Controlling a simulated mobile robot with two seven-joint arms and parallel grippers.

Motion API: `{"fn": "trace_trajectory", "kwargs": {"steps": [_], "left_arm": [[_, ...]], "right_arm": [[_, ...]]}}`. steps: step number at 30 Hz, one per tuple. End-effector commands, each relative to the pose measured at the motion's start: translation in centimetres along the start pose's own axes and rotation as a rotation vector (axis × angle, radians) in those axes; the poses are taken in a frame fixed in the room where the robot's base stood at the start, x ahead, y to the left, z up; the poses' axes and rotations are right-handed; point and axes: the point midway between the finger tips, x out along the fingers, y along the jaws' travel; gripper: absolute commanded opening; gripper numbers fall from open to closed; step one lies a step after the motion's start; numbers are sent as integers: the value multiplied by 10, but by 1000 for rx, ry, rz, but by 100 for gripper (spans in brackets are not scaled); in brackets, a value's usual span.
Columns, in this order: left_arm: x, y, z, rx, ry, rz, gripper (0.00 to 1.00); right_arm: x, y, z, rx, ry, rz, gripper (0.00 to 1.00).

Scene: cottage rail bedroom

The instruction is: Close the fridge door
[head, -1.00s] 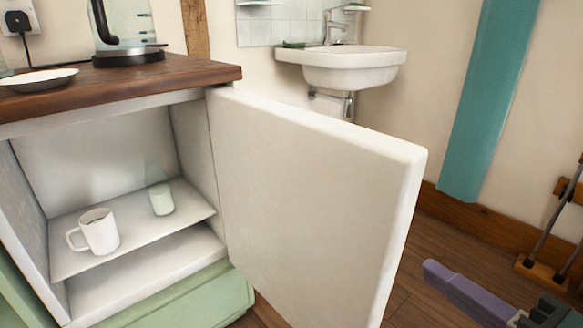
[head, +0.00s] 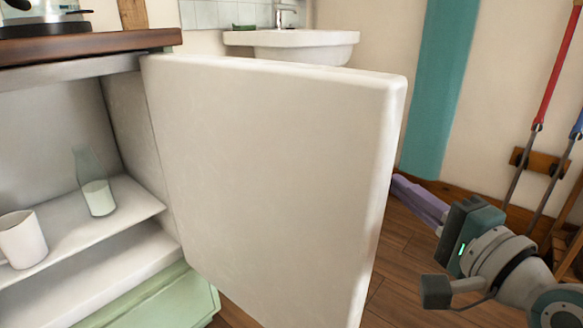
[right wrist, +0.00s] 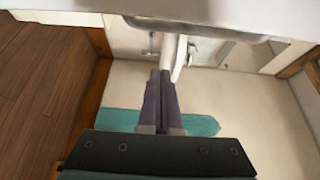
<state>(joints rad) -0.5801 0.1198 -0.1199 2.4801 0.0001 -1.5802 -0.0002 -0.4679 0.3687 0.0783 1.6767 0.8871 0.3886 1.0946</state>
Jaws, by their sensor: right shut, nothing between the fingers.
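The white fridge door (head: 270,170) stands wide open in the head view, its free edge toward the right. The open fridge (head: 75,135) is at the left, with a white mug (head: 22,240) and a small glass carafe (head: 97,190) on its shelf. My right gripper (head: 398,184) is shut and empty, its purple fingers just right of the door's free edge. The tips meet the door's outline; I cannot tell whether they touch it. The shut fingers also show in the right wrist view (right wrist: 160,75). My left gripper is not in view.
A wooden counter (head: 90,45) tops the fridge. A white sink (head: 290,45) hangs on the wall behind the door. Wooden floor (head: 400,265) is clear between the door and my right arm.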

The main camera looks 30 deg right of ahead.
Motion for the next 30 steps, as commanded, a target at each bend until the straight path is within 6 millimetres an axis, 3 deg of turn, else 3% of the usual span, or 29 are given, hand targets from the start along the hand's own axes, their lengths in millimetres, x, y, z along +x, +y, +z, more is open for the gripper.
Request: {"fn": "trace_trajectory", "kwargs": {"steps": [2, 6, 12, 30], "left_arm": [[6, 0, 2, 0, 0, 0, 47], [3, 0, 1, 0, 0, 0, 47], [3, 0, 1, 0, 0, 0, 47], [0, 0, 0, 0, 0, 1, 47]], "right_arm": [[17, 1, 0, 2, 2, -5, 0], [10, 0, 20, 5, 2, 2, 0], [4, 1, 36, 2, 0, 2, 0], [1, -1, 41, 3, 17, 2, 0]]}}
